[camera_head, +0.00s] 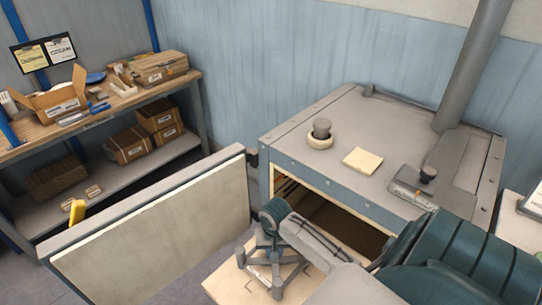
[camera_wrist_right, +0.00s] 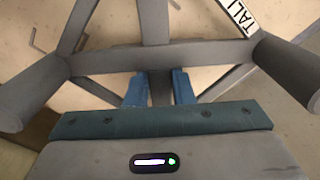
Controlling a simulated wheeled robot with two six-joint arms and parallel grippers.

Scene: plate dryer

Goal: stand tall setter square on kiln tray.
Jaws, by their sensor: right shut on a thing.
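The tall setter (camera_head: 262,258) is a grey open frame with posts and cross bars. It looks upright over the pale kiln tray (camera_head: 222,286) in front of the kiln opening. In the right wrist view the setter (camera_wrist_right: 100,58) fills the top, with a white label (camera_wrist_right: 243,12) reading "TALL". My right gripper (camera_wrist_right: 159,90) has its blue fingers shut on a grey upright part of the setter. In the head view my gripper's dark end covers the setter's top. Thin dark corner marks (camera_wrist_right: 38,42) show on the tray. I cannot tell whether the feet touch it.
The kiln (camera_head: 340,125) stands behind, its thick door (camera_head: 160,235) swung open to the left. A small pale tile (camera_head: 362,161) and a round plug (camera_head: 321,130) sit on its top. A shelf (camera_head: 60,130) with boxes stands far left.

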